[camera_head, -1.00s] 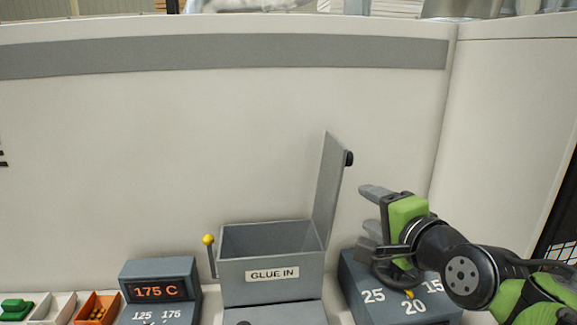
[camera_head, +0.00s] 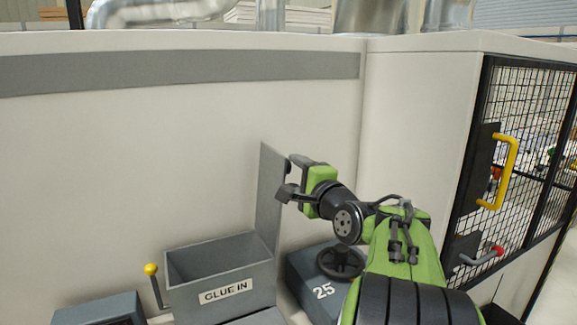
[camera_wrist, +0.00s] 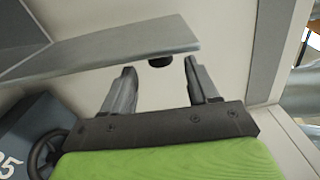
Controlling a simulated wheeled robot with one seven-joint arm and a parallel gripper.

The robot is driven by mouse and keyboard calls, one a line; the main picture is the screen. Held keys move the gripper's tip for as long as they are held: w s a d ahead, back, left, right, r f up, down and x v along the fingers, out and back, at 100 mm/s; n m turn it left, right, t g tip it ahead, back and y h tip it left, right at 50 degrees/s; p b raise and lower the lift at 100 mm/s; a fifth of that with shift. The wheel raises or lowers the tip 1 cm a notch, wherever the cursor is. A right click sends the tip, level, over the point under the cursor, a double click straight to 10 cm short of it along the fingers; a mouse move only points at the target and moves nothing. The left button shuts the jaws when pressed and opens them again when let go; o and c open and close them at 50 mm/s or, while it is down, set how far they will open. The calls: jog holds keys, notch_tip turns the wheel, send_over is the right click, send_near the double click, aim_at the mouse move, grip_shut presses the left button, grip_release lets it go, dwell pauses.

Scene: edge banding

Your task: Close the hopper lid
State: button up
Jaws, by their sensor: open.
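The grey hopper (camera_head: 222,277), labelled GLUE IN, stands with its lid (camera_head: 269,200) raised upright on its right side. In the wrist view the lid (camera_wrist: 110,52) crosses the upper left, with a black knob (camera_wrist: 160,61) at its edge. My gripper (camera_head: 283,178) is open and empty at the right of the lid, near its upper part. In the wrist view the open fingers (camera_wrist: 158,75) point toward the lid, and the knob shows between and beyond their tips. I cannot tell whether a finger touches the lid.
A grey box with a handwheel (camera_head: 340,262) and the number 25 stands right of the hopper. A yellow-knobbed lever (camera_head: 151,270) is at the hopper's left. A white wall (camera_head: 130,150) rises behind. A mesh door with a yellow handle (camera_head: 506,172) is at the right.

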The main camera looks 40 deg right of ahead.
aim_at(290, 169)
jog(key=x, duration=0.4)
grip_shut()
